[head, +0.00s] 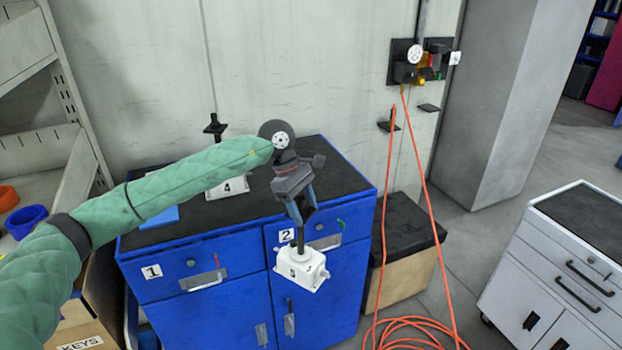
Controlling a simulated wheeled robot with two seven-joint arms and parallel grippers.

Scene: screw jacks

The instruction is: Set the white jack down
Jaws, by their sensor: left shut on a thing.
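My left gripper (303,212) comes in from the left on the green-sleeved arm and points down. It is shut on the dark upright screw of the white jack (302,267). The jack hangs roughly upright in front of the blue cabinet's drawer marked 2, apart from the cabinet top. A second white jack (227,188), marked 4, stands on the black top of the blue cabinet (205,231), partly hidden behind my arm. My right gripper is not in view.
A blue item (160,217) lies on the cabinet top at left. A black-topped wooden box (404,225) stands right of the cabinet. An orange hose (431,215) hangs from the wall and coils on the floor. A white tool cabinet (553,270) stands at far right.

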